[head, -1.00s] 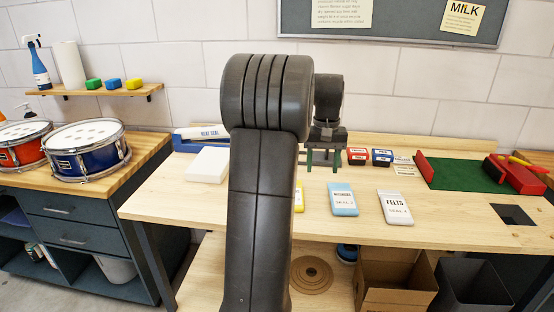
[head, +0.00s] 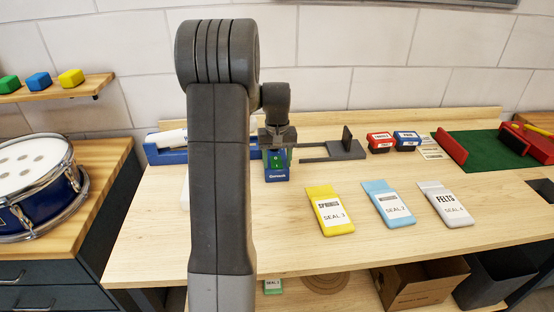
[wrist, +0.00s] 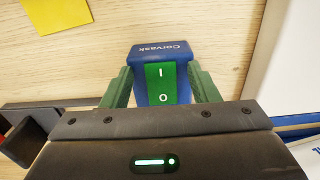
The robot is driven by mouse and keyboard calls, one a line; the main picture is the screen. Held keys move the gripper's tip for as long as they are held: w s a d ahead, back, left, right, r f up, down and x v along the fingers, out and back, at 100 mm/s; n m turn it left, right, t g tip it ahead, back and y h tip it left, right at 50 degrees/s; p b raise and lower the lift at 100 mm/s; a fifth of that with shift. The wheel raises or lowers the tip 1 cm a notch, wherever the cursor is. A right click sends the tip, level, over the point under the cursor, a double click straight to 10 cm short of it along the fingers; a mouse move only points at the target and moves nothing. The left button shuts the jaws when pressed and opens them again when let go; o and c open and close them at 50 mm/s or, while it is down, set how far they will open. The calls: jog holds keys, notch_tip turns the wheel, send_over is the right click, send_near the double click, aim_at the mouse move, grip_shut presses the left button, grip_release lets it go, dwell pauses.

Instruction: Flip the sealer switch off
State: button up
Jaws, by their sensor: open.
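The sealer switch (head: 277,165) is a small blue box on the bench with a green rocker marked I and O; it also shows in the wrist view (wrist: 163,82). I cannot tell which side of the rocker is pressed. My gripper (wrist: 162,92) is open, its green fingers on either side of the switch box, with no clear contact visible. In the head view my gripper (head: 277,146) is right above the box. The blue and white heat sealer (head: 172,153) stands to the left, partly hidden by my arm.
Yellow (head: 329,208), blue (head: 387,203) and grey (head: 445,203) pouches lie to the right. A dark metal stand (head: 345,148) and red (head: 380,142) and blue (head: 407,140) boxes are behind them. A blue drum (head: 38,185) stands at left. The bench front is clear.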

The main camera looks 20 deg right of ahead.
jog(key=c, duration=1)
jog(key=p, duration=0.1)
jog(key=g+p, duration=0.1)
jog(key=p, duration=0.1)
jog(key=shift+w+r, duration=0.2)
jog(key=shift+r, duration=0.15)
jog(key=g+p, duration=0.1)
jog(key=p, duration=0.1)
jog(key=shift+w+y+p, duration=0.2)
jog(key=shift+y+p, duration=0.1)
jog(key=shift+p, duration=0.1)
jog(key=shift+d+f+g, duration=0.1)
jog(key=shift+g, duration=0.4)
jog(key=o, duration=1)
